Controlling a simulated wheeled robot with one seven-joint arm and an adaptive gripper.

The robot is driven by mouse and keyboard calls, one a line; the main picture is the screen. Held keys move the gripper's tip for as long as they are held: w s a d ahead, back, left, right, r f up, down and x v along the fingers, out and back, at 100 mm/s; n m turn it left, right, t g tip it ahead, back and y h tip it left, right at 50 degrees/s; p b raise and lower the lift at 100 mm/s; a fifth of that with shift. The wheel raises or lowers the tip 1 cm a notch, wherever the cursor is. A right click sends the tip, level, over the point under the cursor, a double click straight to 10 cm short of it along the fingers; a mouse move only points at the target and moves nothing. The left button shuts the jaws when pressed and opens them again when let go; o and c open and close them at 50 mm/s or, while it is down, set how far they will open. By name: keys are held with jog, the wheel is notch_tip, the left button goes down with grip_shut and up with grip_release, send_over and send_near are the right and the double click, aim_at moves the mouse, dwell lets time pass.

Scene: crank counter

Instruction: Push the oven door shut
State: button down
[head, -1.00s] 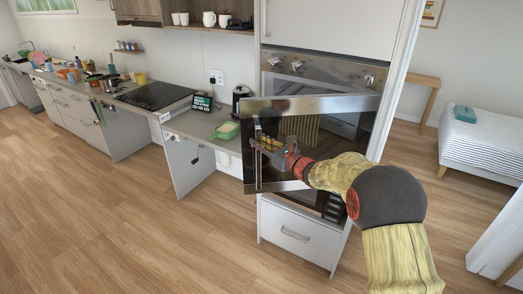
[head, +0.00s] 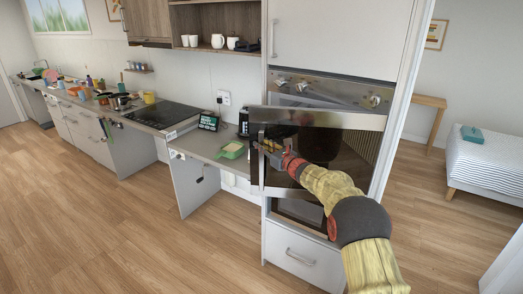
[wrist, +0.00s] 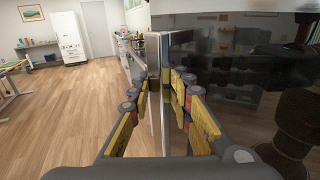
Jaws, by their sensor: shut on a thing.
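The oven door (head: 335,148) has dark glass and steel strips and stands partly open in front of the tall oven (head: 320,88). Its free edge is at the left, with an upright handle (head: 262,166) there. My gripper (head: 268,150) is at that handle, shut on it. In the wrist view, my gripper's fingers (wrist: 160,105) stand on both sides of an upright pale bar, and the dark glass door (wrist: 225,62) fills the area to the right. The oven's inside is mostly hidden behind the door.
A counter (head: 205,141) with a green tray (head: 232,150) and a small screen (head: 208,121) lies left of the oven. A drawer (head: 300,257) is under the oven. A bed (head: 490,163) stands at the right. The wooden floor (head: 110,220) at left is clear.

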jog(key=shift+w+h, duration=0.3)
jog(key=shift+w, duration=0.45)
jog(key=c, duration=1.7)
grip_release()
jog(key=shift+v, duration=6)
jog(key=shift+f, duration=0.25)
